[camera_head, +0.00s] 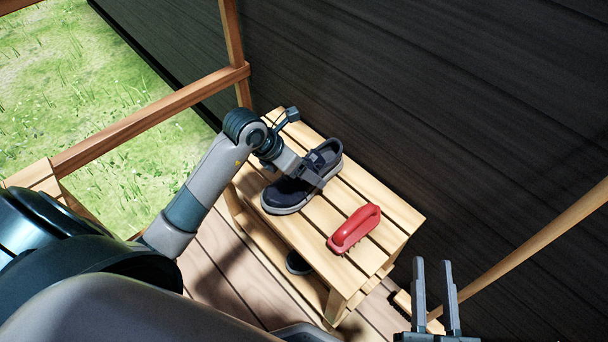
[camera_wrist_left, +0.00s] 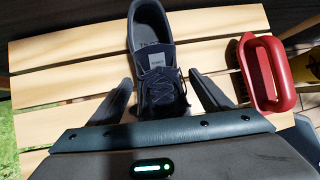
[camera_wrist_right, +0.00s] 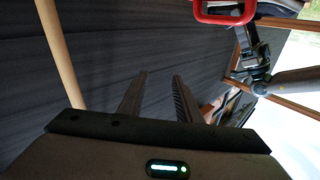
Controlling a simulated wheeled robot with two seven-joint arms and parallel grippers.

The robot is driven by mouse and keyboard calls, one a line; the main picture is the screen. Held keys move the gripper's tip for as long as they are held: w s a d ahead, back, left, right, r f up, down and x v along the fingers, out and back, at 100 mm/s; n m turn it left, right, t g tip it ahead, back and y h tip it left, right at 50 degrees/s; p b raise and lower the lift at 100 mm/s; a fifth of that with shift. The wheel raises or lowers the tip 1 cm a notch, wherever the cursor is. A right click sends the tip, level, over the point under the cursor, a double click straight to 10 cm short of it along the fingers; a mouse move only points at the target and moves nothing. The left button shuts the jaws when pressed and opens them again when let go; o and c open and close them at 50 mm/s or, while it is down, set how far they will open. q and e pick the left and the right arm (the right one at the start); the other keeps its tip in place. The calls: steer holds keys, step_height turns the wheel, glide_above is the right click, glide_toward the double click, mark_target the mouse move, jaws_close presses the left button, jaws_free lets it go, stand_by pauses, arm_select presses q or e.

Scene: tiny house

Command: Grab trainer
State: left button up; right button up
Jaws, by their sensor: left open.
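A dark navy trainer (camera_head: 290,193) with a pale sole lies on the slatted wooden bench. In the left wrist view the trainer (camera_wrist_left: 158,70) has its laced front between the two fingers of my left gripper (camera_wrist_left: 166,95). The fingers are open, one on each side, with a visible gap to the shoe. In the head view my left gripper (camera_head: 312,174) is over the trainer and hides part of it. My right gripper (camera_head: 435,290) is open and empty, off the bench at the lower right; it also shows empty in the right wrist view (camera_wrist_right: 159,88).
A red brush (camera_head: 354,228) with a loop handle lies on the bench (camera_head: 388,205), right of the trainer. Another dark shoe (camera_head: 298,263) is partly visible under the bench top. A dark plank wall (camera_head: 430,90) stands behind. Wooden rails (camera_head: 150,118) border the left side.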

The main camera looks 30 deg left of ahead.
arm_select(q)
steer(key=shift+f, duration=0.15)
arm_select(e)
steer(key=shift+a+r, duration=0.15)
steer(key=shift+r, duration=0.25)
arm_select(q)
steer(key=c, duration=1.1)
steer(key=shift+w, duration=0.1)
steer(key=shift+c, duration=0.2)
arm_select(e)
steer(key=shift+w, duration=0.1)
